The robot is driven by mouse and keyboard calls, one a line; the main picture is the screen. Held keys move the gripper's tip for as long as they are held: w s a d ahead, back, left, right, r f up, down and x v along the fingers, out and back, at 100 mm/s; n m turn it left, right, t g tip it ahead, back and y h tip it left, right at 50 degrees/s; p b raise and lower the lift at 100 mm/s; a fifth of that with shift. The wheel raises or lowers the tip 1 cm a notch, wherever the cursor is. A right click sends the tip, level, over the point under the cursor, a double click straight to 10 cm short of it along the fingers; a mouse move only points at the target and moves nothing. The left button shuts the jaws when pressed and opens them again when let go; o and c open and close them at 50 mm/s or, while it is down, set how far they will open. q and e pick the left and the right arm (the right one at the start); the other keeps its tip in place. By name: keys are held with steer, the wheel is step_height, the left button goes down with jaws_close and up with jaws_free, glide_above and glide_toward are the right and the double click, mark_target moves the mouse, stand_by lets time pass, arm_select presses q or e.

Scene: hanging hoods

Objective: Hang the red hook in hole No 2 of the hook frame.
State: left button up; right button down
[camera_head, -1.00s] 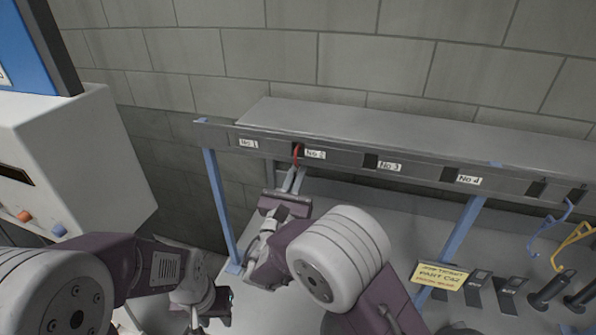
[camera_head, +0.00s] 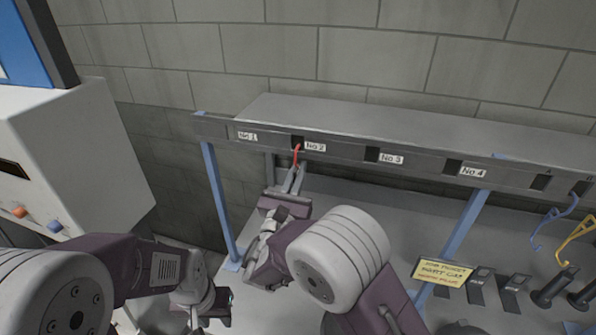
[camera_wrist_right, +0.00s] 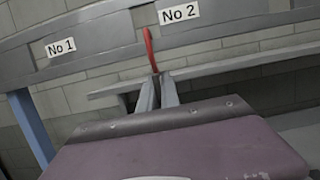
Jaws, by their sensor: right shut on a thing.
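The red hook (camera_head: 297,153) is held upright in my right gripper (camera_head: 294,179), which is shut on its lower part. In the head view the hook's top overlaps the lower edge of the dark hole No 2 (camera_head: 297,142) of the grey hook frame (camera_head: 340,150). The right wrist view shows the red hook (camera_wrist_right: 150,48) rising from between the fingers (camera_wrist_right: 157,92), just left of the No 2 label (camera_wrist_right: 179,12). I cannot tell whether its tip is inside the hole. My left gripper (camera_head: 226,299) is low at the left, partly hidden, with its jaws unclear.
A blue hook (camera_head: 552,220) and a yellow hook (camera_head: 577,236) hang at the frame's right end. A white machine (camera_head: 75,150) is at the left. Blue posts (camera_head: 219,200) support the frame.

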steer(key=shift+f, duration=0.35)
steer(key=c, duration=1.5)
jaws_free()
steer(key=shift+s+b, duration=0.1)
steer(key=shift+b, duration=0.2)
steer(key=b+v, duration=0.4)
steer(key=v, duration=0.5)
